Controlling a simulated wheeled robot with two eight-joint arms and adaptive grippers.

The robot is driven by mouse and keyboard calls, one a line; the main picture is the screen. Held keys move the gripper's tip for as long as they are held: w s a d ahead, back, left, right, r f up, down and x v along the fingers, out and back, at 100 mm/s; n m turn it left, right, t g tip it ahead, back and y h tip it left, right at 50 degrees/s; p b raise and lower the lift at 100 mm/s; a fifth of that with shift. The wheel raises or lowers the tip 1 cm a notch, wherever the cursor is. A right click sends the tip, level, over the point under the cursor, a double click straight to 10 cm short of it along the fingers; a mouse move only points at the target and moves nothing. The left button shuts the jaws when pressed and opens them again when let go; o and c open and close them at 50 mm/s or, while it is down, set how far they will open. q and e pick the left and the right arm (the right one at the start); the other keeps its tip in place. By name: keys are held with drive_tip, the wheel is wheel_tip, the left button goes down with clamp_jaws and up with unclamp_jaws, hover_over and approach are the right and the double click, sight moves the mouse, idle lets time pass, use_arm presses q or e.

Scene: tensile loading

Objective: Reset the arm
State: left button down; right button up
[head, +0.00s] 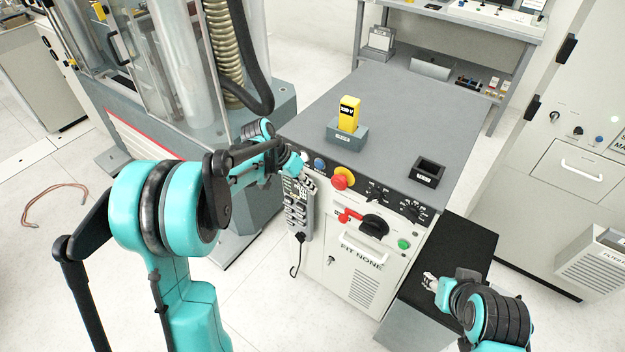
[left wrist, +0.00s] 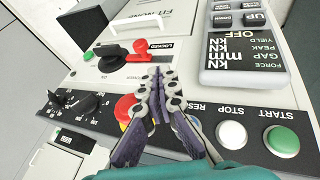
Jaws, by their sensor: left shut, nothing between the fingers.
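My left arm (head: 180,220) reaches in from the left over the front of the grey-topped control cabinet. My left gripper (head: 311,182) is near the panel's button row, beside the hanging handset (head: 297,208). In the left wrist view its fingers (left wrist: 157,88) are together with nothing between them, over the panel beside the red emergency button (left wrist: 128,106). Whether they touch the panel I cannot tell. My right gripper (head: 430,282) is low at the right, above a black surface, too small to judge its fingers.
A yellow device (head: 349,113) stands in a grey holder (head: 346,135) on the cabinet top. A black open box (head: 427,172) sits near its right edge. The testing machine (head: 190,100) with a coiled hose stands at left. White cabinets (head: 575,150) stand at right.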

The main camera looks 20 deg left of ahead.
use_arm(q)
drive_tip(key=s+d+r+n+t+y, duration=0.1)
drive_tip(key=s+r+n+t+y, duration=0.1)
drive_tip(key=s+r, duration=0.7)
drive_tip(key=s+f+n+t+y, duration=0.2)
drive_tip(key=s+y, duration=0.1)
drive_tip(key=s, duration=1.2)
drive_tip(key=shift+a+t, duration=0.3)
drive_tip(key=shift+a, duration=0.15)
use_arm(e)
drive_tip(key=shift+c, duration=0.3)
